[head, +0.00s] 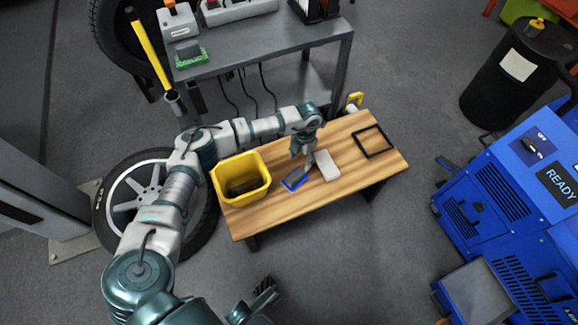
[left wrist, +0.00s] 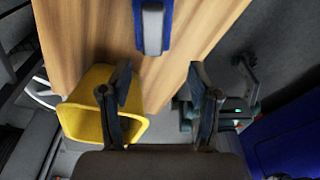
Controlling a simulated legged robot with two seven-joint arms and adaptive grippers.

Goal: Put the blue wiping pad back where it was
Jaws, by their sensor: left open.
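The blue wiping pad (head: 292,184), with a grey handle on top, lies on the wooden bench (head: 270,213) between the yellow bin and a pale block. In the left wrist view the pad (left wrist: 167,40) shows at the top centre, beyond my fingertips. My left gripper (head: 309,163) is over the bench by the pad, pointing down. In the left wrist view its two fingers (left wrist: 160,78) are spread with nothing between them. My right gripper (head: 265,296) shows at the bottom of the head view, off the bench; its finger gap is unclear.
A yellow bin (head: 226,173) with something dark inside stands on the bench's left end. A pale block (head: 327,165) lies right of the pad. A black square frame (head: 361,146) lies further right, with bare wood around it. A grey shelf (head: 262,47) stands behind; a blue machine (head: 515,190) is at right.

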